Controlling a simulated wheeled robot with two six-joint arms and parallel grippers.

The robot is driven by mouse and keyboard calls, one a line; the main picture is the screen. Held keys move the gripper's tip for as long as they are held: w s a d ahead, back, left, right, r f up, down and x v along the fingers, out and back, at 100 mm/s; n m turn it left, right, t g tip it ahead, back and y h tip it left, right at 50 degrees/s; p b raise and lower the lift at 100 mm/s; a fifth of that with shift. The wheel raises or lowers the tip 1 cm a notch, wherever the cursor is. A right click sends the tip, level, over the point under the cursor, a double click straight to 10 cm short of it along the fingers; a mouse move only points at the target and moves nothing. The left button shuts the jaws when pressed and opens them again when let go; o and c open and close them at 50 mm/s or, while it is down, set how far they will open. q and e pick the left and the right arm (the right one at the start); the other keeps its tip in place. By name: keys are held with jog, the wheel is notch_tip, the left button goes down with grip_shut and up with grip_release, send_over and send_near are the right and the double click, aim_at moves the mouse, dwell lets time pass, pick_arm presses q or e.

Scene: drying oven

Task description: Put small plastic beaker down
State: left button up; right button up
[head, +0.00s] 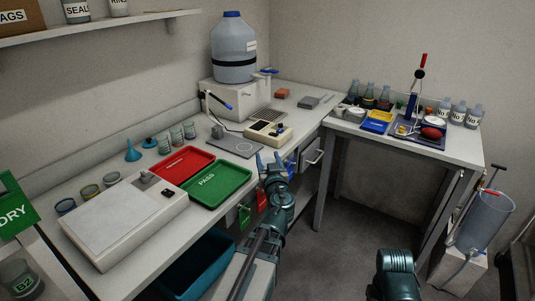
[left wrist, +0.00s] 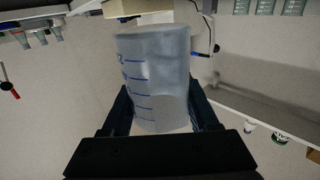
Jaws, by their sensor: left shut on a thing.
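The small plastic beaker (left wrist: 155,80) is clear, with blue graduation marks. In the left wrist view it sits between the two dark fingers of my left gripper (left wrist: 160,112), which is shut on it. In the head view my left gripper (head: 271,161) is at the front edge of the long bench, right of the green PASS tray. The beaker is hard to make out there. My right gripper is out of view; only part of my right arm shows at the bottom.
The long bench holds a green tray (head: 218,184), a red tray (head: 182,164), a flat grey plate (head: 236,145) and a cream device (head: 268,132). The side table (head: 460,149) carries bottles and a blue tray. Some bare bench lies between the trays and the back items.

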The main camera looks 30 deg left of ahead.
pick_arm(q)
jog(key=shift+v, duration=0.85)
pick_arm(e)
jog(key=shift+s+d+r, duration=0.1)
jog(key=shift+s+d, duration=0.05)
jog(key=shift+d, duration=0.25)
pick_arm(q)
jog(key=shift+w+d+r, duration=0.1)
jog(key=shift+r, duration=0.05)
notch_tip(320, 180, up, 14)
jog(key=p, duration=1.3)
jog(key=shift+p, duration=0.4)
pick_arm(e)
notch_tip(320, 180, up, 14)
pick_arm(q)
jog(key=shift+f, duration=0.25)
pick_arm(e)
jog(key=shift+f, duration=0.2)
